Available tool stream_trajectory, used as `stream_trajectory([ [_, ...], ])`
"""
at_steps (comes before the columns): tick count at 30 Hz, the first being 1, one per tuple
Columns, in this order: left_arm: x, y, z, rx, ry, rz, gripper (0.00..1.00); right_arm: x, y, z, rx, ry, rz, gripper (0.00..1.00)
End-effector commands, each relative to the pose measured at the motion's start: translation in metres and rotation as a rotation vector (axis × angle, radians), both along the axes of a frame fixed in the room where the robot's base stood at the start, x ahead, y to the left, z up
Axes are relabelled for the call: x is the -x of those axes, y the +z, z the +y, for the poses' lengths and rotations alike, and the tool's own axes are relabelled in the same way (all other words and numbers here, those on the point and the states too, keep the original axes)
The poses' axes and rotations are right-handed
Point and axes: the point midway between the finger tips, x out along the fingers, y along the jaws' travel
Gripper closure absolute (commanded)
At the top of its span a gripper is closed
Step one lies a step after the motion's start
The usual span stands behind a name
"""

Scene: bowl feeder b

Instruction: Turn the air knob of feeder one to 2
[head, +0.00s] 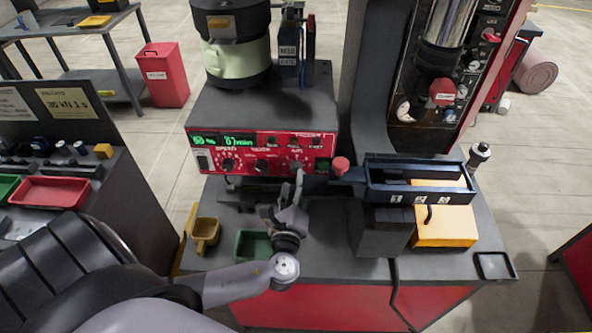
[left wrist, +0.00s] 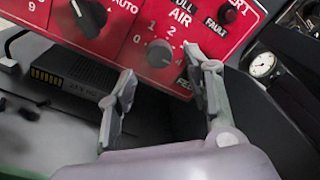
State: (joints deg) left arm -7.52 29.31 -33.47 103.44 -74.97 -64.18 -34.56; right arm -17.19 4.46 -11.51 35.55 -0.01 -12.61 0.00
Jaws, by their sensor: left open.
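The red control panel (head: 240,158) is on the front of the dark box under the feeder bowl (head: 236,58). In the left wrist view, the dark AIR knob (left wrist: 160,53) sits on this panel, with a printed number scale around it. I cannot read its pointer setting for sure. My left gripper (head: 294,184) is raised in front of the panel's right part and hides some of it. In the left wrist view, my left gripper (left wrist: 164,72) is open, with a finger on each side of the knob in the picture. I cannot tell whether either finger touches it. My right gripper is out of view.
Another dark knob (left wrist: 86,17) marked AUTO is left of the AIR knob. A red button (head: 340,165) and a dark track (head: 420,187) are right of the panel. A yellow scoop (head: 206,233) and green tray (head: 253,245) lie on the bench below.

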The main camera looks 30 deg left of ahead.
Motion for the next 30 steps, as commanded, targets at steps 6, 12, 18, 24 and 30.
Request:
stream_trajectory([
  [6, -0.028, 0.001, 0.015, 0.000, 0.000, 0.000, 0.53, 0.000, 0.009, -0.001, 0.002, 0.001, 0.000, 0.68],
  [12, -0.036, 0.000, 0.019, 0.003, 0.001, 0.001, 0.53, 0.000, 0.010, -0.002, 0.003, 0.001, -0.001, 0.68],
  [18, -0.036, -0.001, 0.019, 0.003, 0.001, 0.001, 0.53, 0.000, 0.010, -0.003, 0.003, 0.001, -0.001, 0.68],
  [24, -0.036, 0.000, 0.019, 0.002, 0.000, 0.001, 0.65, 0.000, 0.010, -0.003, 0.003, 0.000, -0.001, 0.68],
  [30, -0.036, 0.000, 0.019, 0.002, 0.000, 0.001, 0.78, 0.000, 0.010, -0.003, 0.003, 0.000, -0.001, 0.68],
])
